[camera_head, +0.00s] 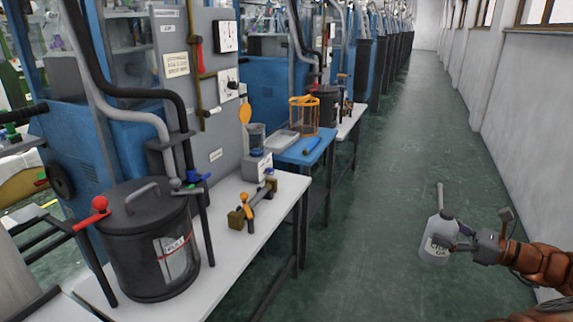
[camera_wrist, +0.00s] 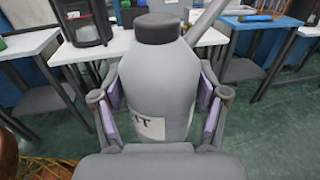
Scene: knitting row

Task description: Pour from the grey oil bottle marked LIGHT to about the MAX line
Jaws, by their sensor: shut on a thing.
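A small clear cup (camera_head: 256,138) with a blue band stands on a light labelled block on the bench, far left of the bottle. No MAX line is readable.
A black lidded canister (camera_head: 150,240) with a red-knobbed lever stands on the near white bench (camera_head: 262,225). A brass-ended fitting (camera_head: 250,205) lies there. Beyond are a pale tray (camera_head: 281,142) and an orange wire basket (camera_head: 304,115). The green aisle floor (camera_head: 385,180) is clear.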

